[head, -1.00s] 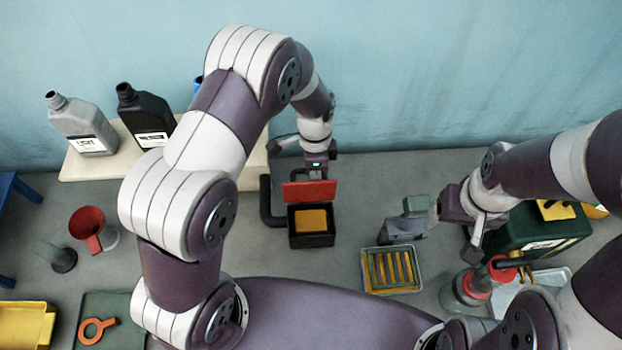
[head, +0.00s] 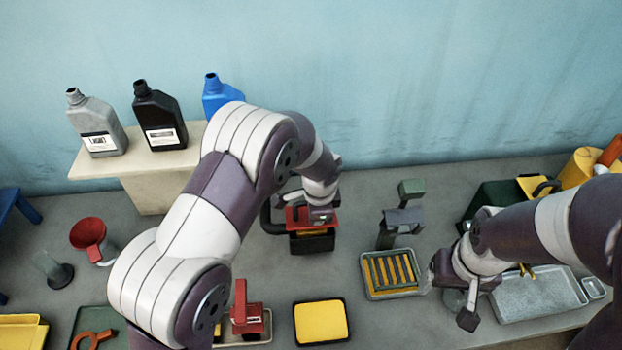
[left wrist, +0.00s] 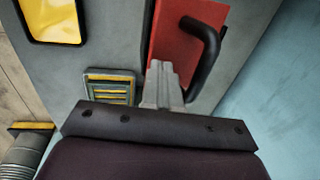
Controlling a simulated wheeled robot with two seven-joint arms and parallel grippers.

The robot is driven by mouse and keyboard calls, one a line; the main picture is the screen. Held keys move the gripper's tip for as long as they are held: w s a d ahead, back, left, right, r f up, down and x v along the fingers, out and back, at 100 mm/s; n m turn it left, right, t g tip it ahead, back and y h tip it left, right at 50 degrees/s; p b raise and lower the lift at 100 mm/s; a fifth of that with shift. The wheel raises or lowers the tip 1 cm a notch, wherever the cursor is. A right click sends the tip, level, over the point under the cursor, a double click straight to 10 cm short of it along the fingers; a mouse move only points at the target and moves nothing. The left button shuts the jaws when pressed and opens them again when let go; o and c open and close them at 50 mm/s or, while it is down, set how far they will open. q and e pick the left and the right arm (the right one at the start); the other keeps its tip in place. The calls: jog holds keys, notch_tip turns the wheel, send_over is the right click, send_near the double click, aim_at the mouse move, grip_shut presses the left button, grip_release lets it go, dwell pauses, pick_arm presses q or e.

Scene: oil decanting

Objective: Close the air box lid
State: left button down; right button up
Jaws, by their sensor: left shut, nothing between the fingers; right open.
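The air box (head: 312,243) is a black box on the table near the middle of the head view. Its red lid (head: 296,216) is hinged at the back and tilted over the box, with a yellow strip of the inside showing below it. My left gripper (head: 321,213) is shut and empty, at the lid's right part; whether it touches is hard to tell. In the left wrist view the shut fingers (left wrist: 163,85) lie over the red lid (left wrist: 178,45), beside a black curved pipe (left wrist: 205,45). My right gripper (head: 452,296) is open and empty, right of the ribbed tray.
A ribbed yellow tray (head: 391,272) stands right of the air box. A yellow pad in a black frame (head: 321,321) lies in front. Bottles stand on a cream shelf (head: 150,163) at back left. A grey metal tray (head: 540,294) is at right.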

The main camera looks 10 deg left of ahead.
pick_arm(q)
jog(key=shift+s+d+f, duration=0.1)
jog(key=shift+s+f, duration=0.05)
jog(key=shift+f, duration=0.65)
jog(key=shift+s+d+f+b, duration=0.1)
jog(key=shift+s+f+b, duration=0.4)
jog(key=shift+f+b, duration=0.25)
jog(key=shift+f, duration=0.1)
